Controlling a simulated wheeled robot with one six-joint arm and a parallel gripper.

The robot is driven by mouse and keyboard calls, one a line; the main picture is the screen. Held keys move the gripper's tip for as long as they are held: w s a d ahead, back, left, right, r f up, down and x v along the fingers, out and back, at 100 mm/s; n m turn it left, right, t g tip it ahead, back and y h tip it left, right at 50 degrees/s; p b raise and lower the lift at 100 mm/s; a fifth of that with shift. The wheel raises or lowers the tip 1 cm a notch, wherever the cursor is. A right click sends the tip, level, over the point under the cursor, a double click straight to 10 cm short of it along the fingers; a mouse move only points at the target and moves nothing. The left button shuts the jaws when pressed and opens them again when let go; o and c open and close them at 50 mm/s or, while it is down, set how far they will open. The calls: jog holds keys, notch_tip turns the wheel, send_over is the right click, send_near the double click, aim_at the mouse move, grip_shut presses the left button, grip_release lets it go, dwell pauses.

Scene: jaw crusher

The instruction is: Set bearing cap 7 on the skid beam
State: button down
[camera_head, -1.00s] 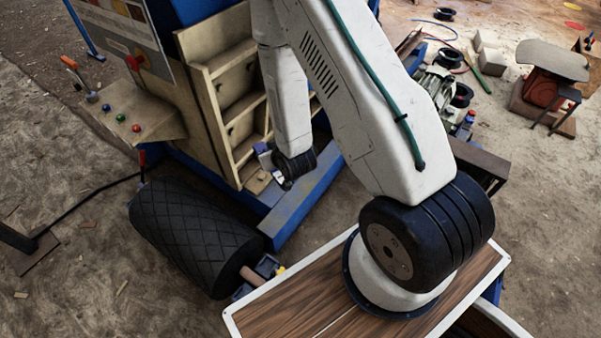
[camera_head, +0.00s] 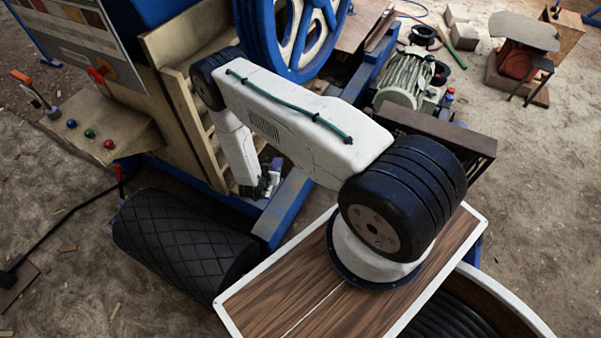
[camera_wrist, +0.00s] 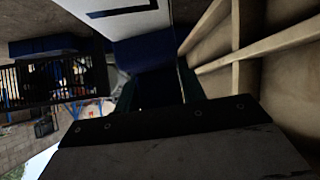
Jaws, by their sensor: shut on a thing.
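My gripper (camera_head: 264,188) hangs low beside the wooden shelf unit, close to the blue skid beam (camera_head: 290,207). In the wrist view the two dark fingers (camera_wrist: 157,95) are shut on a dark blue block (camera_wrist: 146,52), which I take for the bearing cap. No number can be read on it. In the head view a small purplish-blue part (camera_head: 277,164) shows at the gripper, partly hidden by it. I cannot tell whether the held block touches the beam.
The wooden shelf unit (camera_head: 170,95) stands close on the left of the gripper. A black ridged roller (camera_head: 180,240) lies in front of the beam. A large blue-and-white flywheel (camera_head: 300,30) and a motor (camera_head: 405,78) are behind.

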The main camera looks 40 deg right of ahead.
jog(key=s+d+f+m+g+h, duration=0.1)
jog(key=s+f+m+g, duration=0.2)
jog(key=f, duration=0.4)
jog(key=t, duration=0.1)
send_over(282, 201)
notch_tip(282, 201, down, 6)
jog(key=shift+r, duration=0.25)
jog(key=shift+f, duration=2.2)
jog(key=shift+f, duration=0.1)
jog(key=c, duration=0.8)
grip_release()
jog(key=shift+c, duration=0.2)
